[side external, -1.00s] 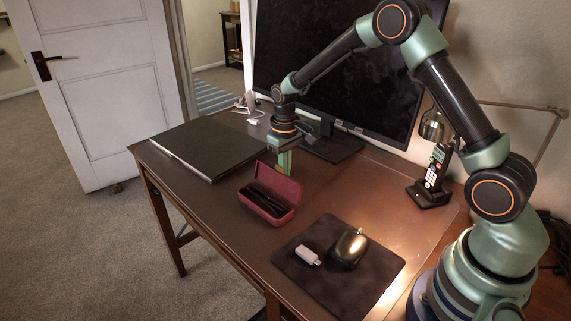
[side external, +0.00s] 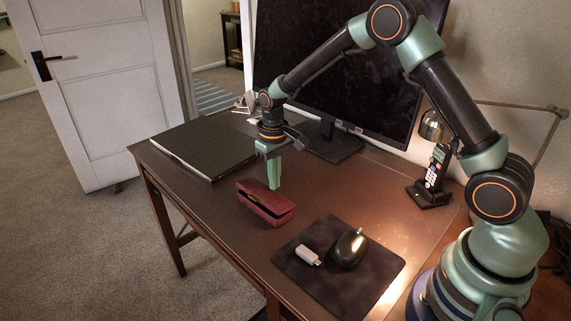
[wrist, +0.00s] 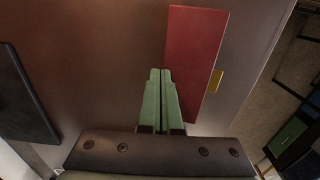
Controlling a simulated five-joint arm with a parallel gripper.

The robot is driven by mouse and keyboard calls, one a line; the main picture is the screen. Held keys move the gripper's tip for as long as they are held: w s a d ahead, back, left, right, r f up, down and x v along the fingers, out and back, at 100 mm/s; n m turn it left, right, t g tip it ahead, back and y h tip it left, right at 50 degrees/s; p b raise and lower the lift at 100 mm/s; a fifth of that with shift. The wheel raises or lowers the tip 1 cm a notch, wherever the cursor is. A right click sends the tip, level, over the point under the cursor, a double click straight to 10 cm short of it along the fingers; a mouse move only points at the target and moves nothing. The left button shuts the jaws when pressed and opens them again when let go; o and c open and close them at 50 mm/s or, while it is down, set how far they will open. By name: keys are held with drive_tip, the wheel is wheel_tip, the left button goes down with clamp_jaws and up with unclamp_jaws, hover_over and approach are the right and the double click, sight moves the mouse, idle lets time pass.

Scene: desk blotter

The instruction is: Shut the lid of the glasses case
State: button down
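The dark red glasses case (side external: 266,203) lies on the desk with its lid (wrist: 196,62) lowered. In the side view a narrow dark slit with a gold glint shows between the lid and the lower shell. In the wrist view the gold clasp (wrist: 215,81) shows at the lid's right edge. My gripper (side external: 274,186) points down at the back edge of the lid. Its two green fingers (wrist: 160,72) are together with nothing between them, beside and partly over the lid's left edge. I cannot tell whether they touch it. The case's contents are hidden.
A closed laptop (side external: 205,146) lies to the left of the case.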

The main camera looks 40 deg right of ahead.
drive_tip(key=shift+a, duration=1.45)
drive_tip(key=shift+r, duration=0.15)
drive_tip(key=shift+r, duration=2.9)
drive_tip(key=shift+r, duration=0.2)
drive_tip(key=s+d+r+t, duration=0.2)
drive_tip(key=s+r, duration=0.5)
drive_tip(key=r, duration=0.4)
drive_tip(key=s+r+t, duration=0.1)
drive_tip(key=s, duration=0.5)
drive_tip(key=s+d+r+t, duration=0.1)
drive_tip(key=s+t, duration=0.1)
drive_tip(key=s, duration=0.3)
drive_tip(key=shift+s+d+r+t, duration=0.3)
drive_tip(key=shift+s+r, duration=0.05)
drive_tip(key=shift+s, duration=0.05)
